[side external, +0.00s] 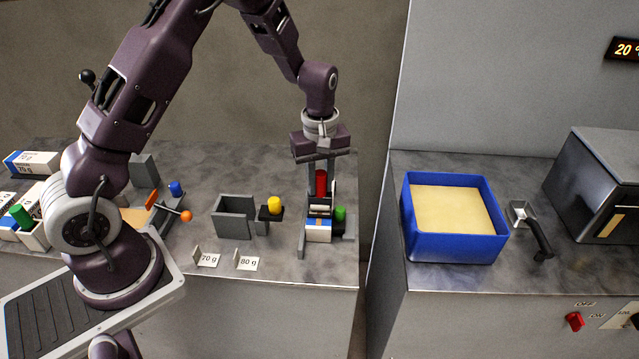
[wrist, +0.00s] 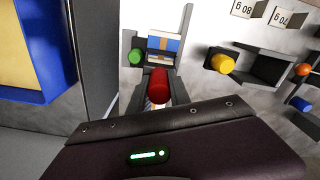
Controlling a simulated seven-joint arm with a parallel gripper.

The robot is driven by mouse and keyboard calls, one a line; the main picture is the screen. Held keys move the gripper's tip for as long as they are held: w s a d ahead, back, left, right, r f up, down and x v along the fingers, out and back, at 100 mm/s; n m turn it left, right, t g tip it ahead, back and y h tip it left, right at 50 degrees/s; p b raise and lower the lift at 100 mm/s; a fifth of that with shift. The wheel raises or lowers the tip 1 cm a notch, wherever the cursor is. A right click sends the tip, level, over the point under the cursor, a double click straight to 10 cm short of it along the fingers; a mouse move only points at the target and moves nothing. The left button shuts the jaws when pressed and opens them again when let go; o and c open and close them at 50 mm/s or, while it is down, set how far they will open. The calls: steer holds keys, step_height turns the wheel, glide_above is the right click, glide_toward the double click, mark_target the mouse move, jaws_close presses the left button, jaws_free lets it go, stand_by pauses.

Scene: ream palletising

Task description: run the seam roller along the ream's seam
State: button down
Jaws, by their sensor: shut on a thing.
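My gripper (side external: 320,182) points down over the grey fixture at the right end of the left counter. It is shut on the red handle (side external: 321,184) of the seam roller, which stands upright between the fingers. The red handle also shows end-on in the wrist view (wrist: 157,86). The ream (side external: 318,233), white and blue with a tan stripe on top in the wrist view (wrist: 163,44), lies in the fixture just below the roller. I cannot tell whether the roller touches the seam. A green knob (side external: 340,213) is beside the ream.
A grey open holder (side external: 233,218) and a yellow knob (side external: 275,205) stand left of the fixture, with 70 g and 80 g cards (side external: 249,263) in front. Across a gap, the right counter bears a blue tray (side external: 452,247), a black-handled tool (side external: 540,238) and a dark box (side external: 598,180).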

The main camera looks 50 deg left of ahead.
steer(key=shift+w+a, duration=1.15)
steer(key=shift+a, duration=0.05)
steer(key=shift+w+a, duration=1.1)
steer(key=shift+a, duration=0.05)
steer(key=shift+a, duration=0.1)
steer(key=shift+w+a, duration=1.05)
steer(key=shift+w, duration=0.1)
